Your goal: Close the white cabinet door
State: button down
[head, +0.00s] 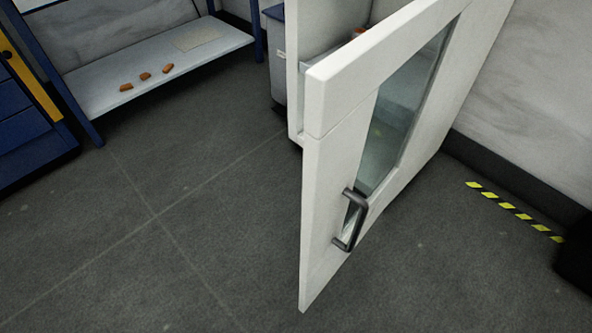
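The white cabinet door (328,165) stands wide open in the head view, right of the middle, swung out toward me over the floor. It has a tall glass pane (405,110) and a dark, D-shaped handle (350,220) near its free edge. The white cabinet body (294,70) is behind the door and mostly hidden by it. Part of its inside shows above the door's top edge, with a small orange-red thing (358,32) in it. My gripper is not in view, and nothing touches the handle.
Grey tiled floor (150,240) is clear left of and in front of the door. A blue-framed bench with a pale lower shelf (150,70) holds small orange pieces (145,76). A blue drawer unit (25,130) is far left. Yellow-black tape (515,211) lies right; a dark object (575,265) is at the right edge.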

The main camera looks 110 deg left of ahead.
aim_at(342, 90)
jog(key=u, duration=3.15)
jog(key=i, duration=0.5)
jog(key=k, duration=0.5)
jog(key=z, duration=1.2)
jog(key=k, duration=0.95)
jog(key=u, duration=1.35)
jog(key=i, duration=0.45)
